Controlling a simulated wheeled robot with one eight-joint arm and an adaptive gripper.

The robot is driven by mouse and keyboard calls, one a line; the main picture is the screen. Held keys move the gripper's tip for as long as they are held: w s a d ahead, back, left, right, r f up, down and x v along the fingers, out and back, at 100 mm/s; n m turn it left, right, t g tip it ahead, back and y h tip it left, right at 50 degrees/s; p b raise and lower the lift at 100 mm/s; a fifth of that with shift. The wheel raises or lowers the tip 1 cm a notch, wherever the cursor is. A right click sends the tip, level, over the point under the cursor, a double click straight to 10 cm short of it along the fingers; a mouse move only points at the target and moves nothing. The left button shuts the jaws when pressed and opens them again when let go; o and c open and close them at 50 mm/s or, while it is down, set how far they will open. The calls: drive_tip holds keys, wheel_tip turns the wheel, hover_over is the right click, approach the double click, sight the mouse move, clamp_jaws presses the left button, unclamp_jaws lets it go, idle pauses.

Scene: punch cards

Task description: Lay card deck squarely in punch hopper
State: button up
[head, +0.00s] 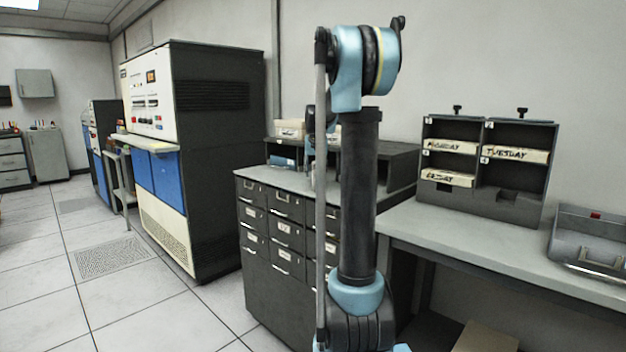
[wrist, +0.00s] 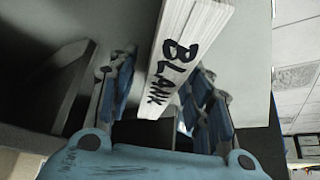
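A white card deck marked BLANK (wrist: 180,55) lies aslant in the wrist view, its near end between the two fingers of my gripper (wrist: 160,95). A gap shows between the left finger and the deck. The right finger is close to the deck's other side and partly behind it, so contact there is unclear. The fingers look spread and open. In the head view my gripper (head: 312,145) is mostly hidden behind my arm, above the drawer cabinet. I cannot make out a punch hopper for certain.
The drawer cabinet (head: 285,235) carries a dark compartment unit (head: 395,160) and a cream stack (head: 290,127). A rack (head: 520,205) with decks marked MONDAY and TUESDAY stands on the desk (head: 450,230). A grey device (head: 590,235) is at far right. A tall blue-panelled machine (head: 215,150) stands left.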

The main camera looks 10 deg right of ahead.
clamp_jaws()
